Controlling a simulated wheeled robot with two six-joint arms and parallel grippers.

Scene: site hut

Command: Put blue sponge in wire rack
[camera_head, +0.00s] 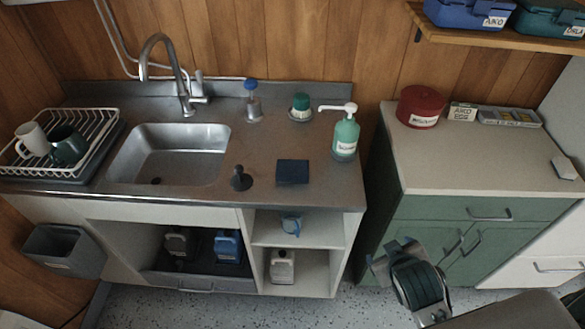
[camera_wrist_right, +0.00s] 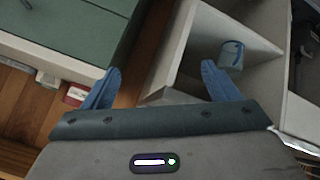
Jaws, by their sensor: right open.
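The blue sponge (camera_head: 292,172) appears as a dark blue, flat, square piece lying on the steel counter, right of the sink near the front edge. The white wire rack (camera_head: 100,138) stands at the counter's left end, left of the sink, with a white mug (camera_head: 33,139) and a dark green mug (camera_head: 67,146) in its left part. My right gripper (camera_head: 391,256) is low in front of the gap between sink unit and green cabinet, away from the sponge. In the right wrist view its blue fingers (camera_wrist_right: 161,70) are apart with nothing between them. My left gripper is out of view.
A black plunger-like item (camera_head: 241,179) stands left of the sponge. The tap (camera_head: 178,80) rises behind the sink (camera_head: 172,155).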

